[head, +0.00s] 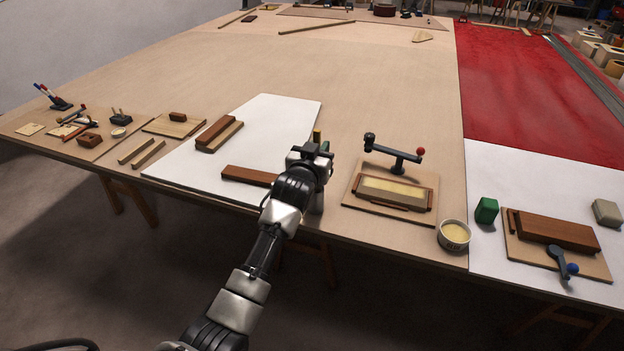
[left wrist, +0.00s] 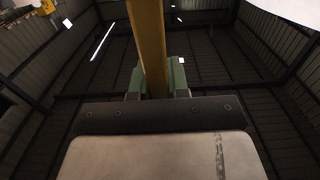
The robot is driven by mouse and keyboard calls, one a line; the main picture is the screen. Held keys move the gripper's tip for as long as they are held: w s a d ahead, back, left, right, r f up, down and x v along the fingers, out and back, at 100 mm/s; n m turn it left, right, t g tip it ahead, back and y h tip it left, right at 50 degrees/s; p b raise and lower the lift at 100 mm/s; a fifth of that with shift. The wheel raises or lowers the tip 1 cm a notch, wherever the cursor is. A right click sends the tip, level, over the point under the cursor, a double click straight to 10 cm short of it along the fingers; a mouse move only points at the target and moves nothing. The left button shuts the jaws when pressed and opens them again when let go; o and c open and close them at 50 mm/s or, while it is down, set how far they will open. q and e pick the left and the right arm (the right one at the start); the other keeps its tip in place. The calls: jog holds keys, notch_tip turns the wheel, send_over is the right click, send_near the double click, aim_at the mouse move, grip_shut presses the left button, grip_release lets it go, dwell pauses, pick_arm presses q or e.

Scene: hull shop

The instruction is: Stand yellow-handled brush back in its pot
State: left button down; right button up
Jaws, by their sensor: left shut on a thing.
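My left gripper (head: 322,150) is shut on the yellow-handled brush, above the front edge of the bench. The brush's yellow handle (head: 317,136) sticks up just above the gripper. In the left wrist view the yellow handle (left wrist: 151,50) stands between the green finger pads (left wrist: 158,82). A grey upright cylinder (head: 317,202), possibly the pot, shows just below the gripper, partly behind the wrist. The brush's lower end is hidden, so I cannot tell whether it is inside the cylinder. My right gripper is not in view.
A board with a cream block and red-knobbed lever (head: 395,155) stands right of the gripper. A round tub (head: 455,234) sits near the front edge. A brown wooden bar (head: 247,175) lies on the white sheet (head: 270,118) to the left.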

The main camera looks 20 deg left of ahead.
pick_arm(q)
jog(key=shift+f, duration=0.9)
notch_tip(320, 180, down, 4)
jog(key=shift+r, duration=0.25)
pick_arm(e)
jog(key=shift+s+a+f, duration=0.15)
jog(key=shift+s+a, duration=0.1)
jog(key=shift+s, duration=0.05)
pick_arm(q)
jog(key=shift+a+f+b, duration=0.1)
jog(key=shift+f+b, duration=0.1)
jog(key=shift+b, duration=0.1)
jog(key=c, duration=1.1)
grip_release()
jog(key=shift+r, duration=0.1)
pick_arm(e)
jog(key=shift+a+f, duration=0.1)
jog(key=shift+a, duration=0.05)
